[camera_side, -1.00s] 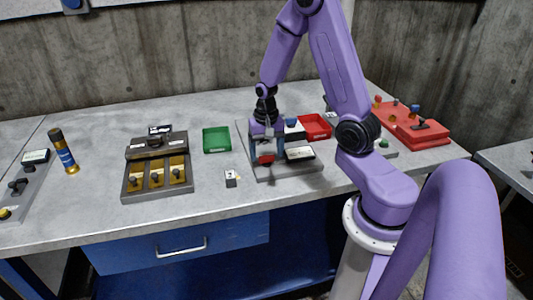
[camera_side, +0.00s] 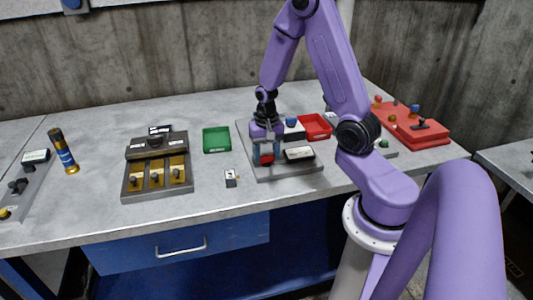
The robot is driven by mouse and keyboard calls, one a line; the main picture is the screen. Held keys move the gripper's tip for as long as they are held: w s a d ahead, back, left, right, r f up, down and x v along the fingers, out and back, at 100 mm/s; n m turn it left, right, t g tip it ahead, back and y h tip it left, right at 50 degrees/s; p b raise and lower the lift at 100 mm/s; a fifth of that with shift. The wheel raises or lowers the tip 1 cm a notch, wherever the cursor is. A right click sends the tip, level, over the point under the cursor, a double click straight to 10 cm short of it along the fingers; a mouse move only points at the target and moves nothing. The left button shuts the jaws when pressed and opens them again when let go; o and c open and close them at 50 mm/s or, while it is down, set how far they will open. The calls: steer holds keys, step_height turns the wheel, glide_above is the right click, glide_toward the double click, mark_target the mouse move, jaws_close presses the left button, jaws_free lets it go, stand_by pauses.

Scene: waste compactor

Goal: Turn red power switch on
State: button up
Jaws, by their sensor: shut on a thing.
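The red power switch (camera_side: 267,159) is a small red part on the grey panel (camera_side: 262,173) in the middle of the bench. My gripper (camera_side: 266,155) points down over the left part of this panel. Its jaws are shut on the red switch, and its fingers hide part of it. Whether the switch is on or off cannot be made out at this size.
A white labelled block (camera_side: 299,154) and a blue-topped part (camera_side: 291,123) sit close to my gripper. A red tray (camera_side: 315,127) lies behind, and a green tray (camera_side: 216,139) stands to the left. A brass-fronted box (camera_side: 157,177) is farther left. A red panel (camera_side: 437,135) lies at right.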

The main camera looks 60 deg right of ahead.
mark_target(267, 155)
steer(key=n, duration=0.8)
steer(key=shift+n, duration=0.3)
steer(key=n, duration=0.4)
steer(key=shift+n, duration=0.3)
steer(key=n, duration=0.4)
steer(key=shift+n, duration=0.3)
steer(key=o, duration=1)
steer(key=shift+o, duration=0.2)
steer(key=shift+r, duration=0.15)
step_height(267, 155, up, 17)
